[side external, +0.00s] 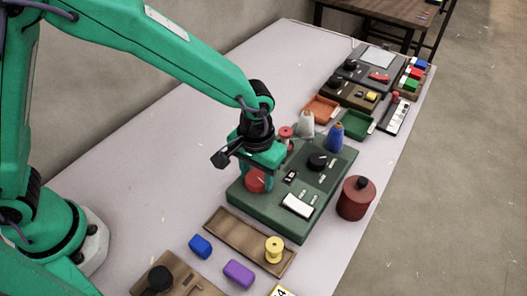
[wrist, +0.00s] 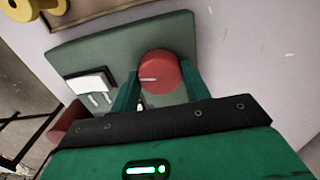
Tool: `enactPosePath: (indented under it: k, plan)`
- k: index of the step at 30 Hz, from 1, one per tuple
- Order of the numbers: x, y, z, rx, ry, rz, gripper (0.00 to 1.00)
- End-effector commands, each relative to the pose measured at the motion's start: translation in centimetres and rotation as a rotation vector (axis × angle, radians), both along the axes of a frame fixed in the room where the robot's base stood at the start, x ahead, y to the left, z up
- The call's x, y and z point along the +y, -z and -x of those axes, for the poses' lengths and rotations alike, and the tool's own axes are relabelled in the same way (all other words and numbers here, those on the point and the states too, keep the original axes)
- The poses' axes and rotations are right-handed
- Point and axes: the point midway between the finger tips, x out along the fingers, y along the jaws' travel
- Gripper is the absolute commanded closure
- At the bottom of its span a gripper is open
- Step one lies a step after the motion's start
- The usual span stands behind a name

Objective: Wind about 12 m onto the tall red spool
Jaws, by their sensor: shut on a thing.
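My gripper (side external: 258,171) is shut on a round red knob (side external: 255,182) at the near left end of the dark green winding machine (side external: 250,203). In the wrist view, the knob (wrist: 159,68) sits between my two green fingers (wrist: 160,88) and has a white line on its top. A small red spool (side external: 286,132) stands just behind my gripper, partly hidden by it; I cannot tell its full height. The machine also has a black knob (side external: 318,161) and a white panel (side external: 298,205); this panel also shows in the wrist view (wrist: 90,82).
A grey cone (side external: 306,124) and a blue cone (side external: 335,135) stand at the machine's far end. A dark red canister (side external: 356,199) stands right of it. A brown tray (side external: 224,240) with a yellow spool (side external: 274,251) lies in front, near blue (side external: 200,246) and purple (side external: 239,273) blocks.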

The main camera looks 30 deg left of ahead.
Motion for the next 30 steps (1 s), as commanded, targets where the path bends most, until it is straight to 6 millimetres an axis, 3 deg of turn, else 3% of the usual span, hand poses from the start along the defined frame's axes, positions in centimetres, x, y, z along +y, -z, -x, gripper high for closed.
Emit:
enactPosePath:
  k: [18, 30]
  plan:
    - [-0.05, -0.14, -0.03, -0.001, 0.518, 0.000, 0.76]
    - [-0.08, -0.17, -0.04, -0.002, 0.675, 0.000, 0.76]
